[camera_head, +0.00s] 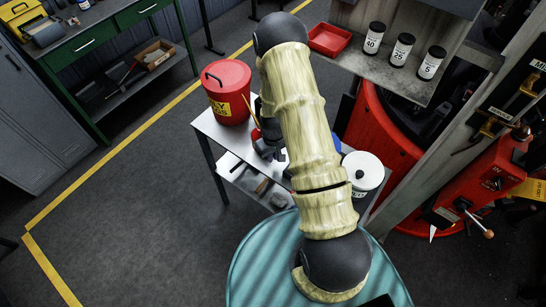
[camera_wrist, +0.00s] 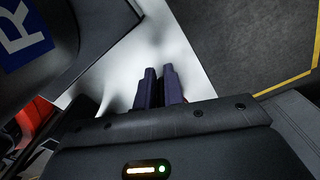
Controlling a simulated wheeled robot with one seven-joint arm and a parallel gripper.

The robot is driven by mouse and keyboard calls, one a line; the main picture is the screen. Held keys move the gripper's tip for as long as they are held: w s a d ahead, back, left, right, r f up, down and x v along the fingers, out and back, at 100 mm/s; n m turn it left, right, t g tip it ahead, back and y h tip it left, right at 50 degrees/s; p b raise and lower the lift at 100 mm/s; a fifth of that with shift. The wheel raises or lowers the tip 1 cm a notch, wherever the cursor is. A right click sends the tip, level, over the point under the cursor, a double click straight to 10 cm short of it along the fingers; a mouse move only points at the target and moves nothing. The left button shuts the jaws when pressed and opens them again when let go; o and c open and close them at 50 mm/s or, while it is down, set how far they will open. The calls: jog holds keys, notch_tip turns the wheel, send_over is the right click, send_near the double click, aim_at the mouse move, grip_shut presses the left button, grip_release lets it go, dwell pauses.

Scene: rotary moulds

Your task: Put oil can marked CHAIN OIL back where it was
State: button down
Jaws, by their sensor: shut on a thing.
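My gripper (camera_wrist: 158,82) shows in the wrist view with its two dark fingers close together, pointing towards a pale, bright surface. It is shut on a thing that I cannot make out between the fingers. In the head view my arm covers the middle of the metal cart (camera_head: 228,133), and my gripper is mostly hidden at its left side, low over the cart. I cannot read CHAIN OIL on anything. A dark body with a blue label (camera_wrist: 24,42) bearing a white letter R is close by at upper left in the wrist view; I cannot tell what it is.
On the cart stand a red lidded can (camera_head: 229,94) at the back left and a white lidded tub (camera_head: 363,172) at the right. Several dark-lidded jars (camera_head: 402,50) and a red tray (camera_head: 329,39) are on a shelf. A red machine (camera_head: 478,178) stands at right. Floor at left is clear.

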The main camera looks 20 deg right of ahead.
jog(key=shift+w+d+f, duration=0.1)
jog(key=shift+f, duration=0.95)
jog(key=shift+f, duration=0.15)
jog(key=c, duration=1.5)
grip_release()
jog(key=shift+r, duration=0.2)
notch_tip(320, 180, up, 12)
jog(key=b, duration=0.4)
